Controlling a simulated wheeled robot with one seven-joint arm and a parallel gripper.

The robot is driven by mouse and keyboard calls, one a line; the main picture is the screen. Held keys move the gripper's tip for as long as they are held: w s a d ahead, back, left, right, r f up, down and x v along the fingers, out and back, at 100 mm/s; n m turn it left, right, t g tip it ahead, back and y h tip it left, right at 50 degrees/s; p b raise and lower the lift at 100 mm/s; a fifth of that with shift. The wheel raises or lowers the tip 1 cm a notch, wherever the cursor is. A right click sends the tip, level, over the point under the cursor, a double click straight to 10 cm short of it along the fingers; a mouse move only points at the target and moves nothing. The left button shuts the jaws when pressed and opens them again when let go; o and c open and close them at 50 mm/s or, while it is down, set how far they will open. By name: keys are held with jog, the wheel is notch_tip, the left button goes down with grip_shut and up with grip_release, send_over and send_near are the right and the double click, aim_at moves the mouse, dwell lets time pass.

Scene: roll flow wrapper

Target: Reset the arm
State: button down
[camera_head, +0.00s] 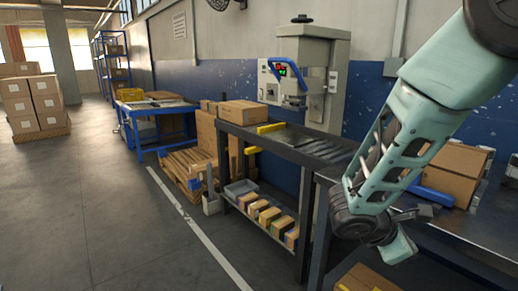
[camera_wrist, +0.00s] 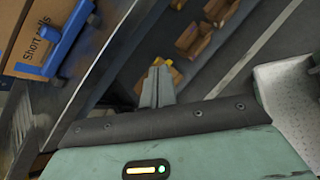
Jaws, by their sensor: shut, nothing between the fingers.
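My gripper (camera_wrist: 157,84) shows in the wrist view with its two grey fingers together and nothing between them. It points down past the edge of a dark table. In the head view my arm reaches down from the upper right, in front of the dark worktable (camera_head: 290,139). I cannot make out the fingers there.
A cardboard box marked "Short Rolls" (camera_wrist: 28,38) and a blue tool (camera_wrist: 68,42) lie left of my gripper. The wrapping machine (camera_head: 318,70) stands behind the worktable.

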jog(key=s+a+r+m+g+y, duration=0.35)
jog(key=s+a+m+y, duration=0.65)
jog(key=s+a, duration=0.95)
notch_tip(320, 180, up, 15)
jog(key=s+d+p, duration=0.1)
jog(key=d+p, duration=0.1)
jog(key=p, duration=1.2)
jog(key=shift+s+n+t+y+p, duration=0.25)
jog(key=shift+n+t+y+p, duration=0.1)
jog(key=shift+n+t+y, duration=0.1)
